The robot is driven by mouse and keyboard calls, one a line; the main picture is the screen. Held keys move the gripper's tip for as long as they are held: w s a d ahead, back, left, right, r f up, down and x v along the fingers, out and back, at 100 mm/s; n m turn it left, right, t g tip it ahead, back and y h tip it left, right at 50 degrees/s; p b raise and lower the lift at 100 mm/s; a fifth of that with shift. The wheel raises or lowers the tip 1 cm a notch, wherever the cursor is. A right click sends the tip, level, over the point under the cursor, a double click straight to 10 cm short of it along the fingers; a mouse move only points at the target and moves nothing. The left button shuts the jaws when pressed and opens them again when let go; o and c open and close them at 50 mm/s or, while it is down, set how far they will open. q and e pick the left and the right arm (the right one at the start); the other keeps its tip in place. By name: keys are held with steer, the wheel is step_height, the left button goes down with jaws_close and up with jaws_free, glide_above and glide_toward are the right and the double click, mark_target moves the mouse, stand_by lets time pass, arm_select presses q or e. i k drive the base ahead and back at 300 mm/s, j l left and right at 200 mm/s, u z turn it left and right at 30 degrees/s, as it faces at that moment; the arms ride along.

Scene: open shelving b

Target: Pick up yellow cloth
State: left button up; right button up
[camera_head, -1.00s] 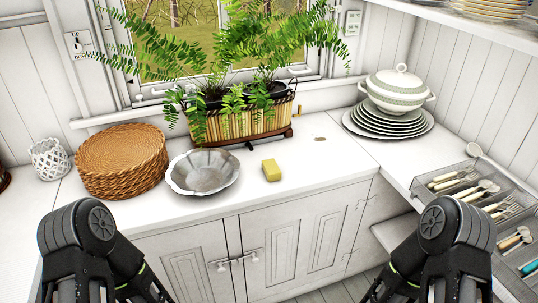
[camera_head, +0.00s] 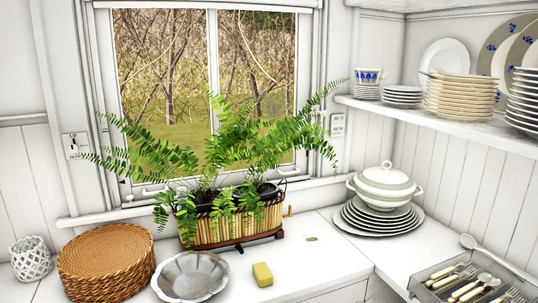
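A small yellow block-like piece (camera_head: 262,274), which looks like the yellow cloth or a sponge, lies on the white counter (camera_head: 322,267). It sits to the right of a grey metal bowl (camera_head: 190,276) and in front of the fern planter. Nothing touches it. Neither of my grippers shows in the head view now.
A woven round mat stack (camera_head: 105,262) stands left of the bowl. A basket planter with ferns (camera_head: 235,222) stands behind. A tureen on plates (camera_head: 384,190) and a cutlery tray (camera_head: 470,280) are at right. A shelf of dishes (camera_head: 450,120) overhangs the right side.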

mark_target(261, 271)
steer(key=i+l+u, duration=0.2)
steer(key=u, duration=0.25)
steer(key=i+l+u, duration=0.15)
steer(key=l+u, duration=0.25)
steer(key=i+l+u, duration=0.1)
steer(key=u, duration=0.35)
steer(key=l, duration=0.1)
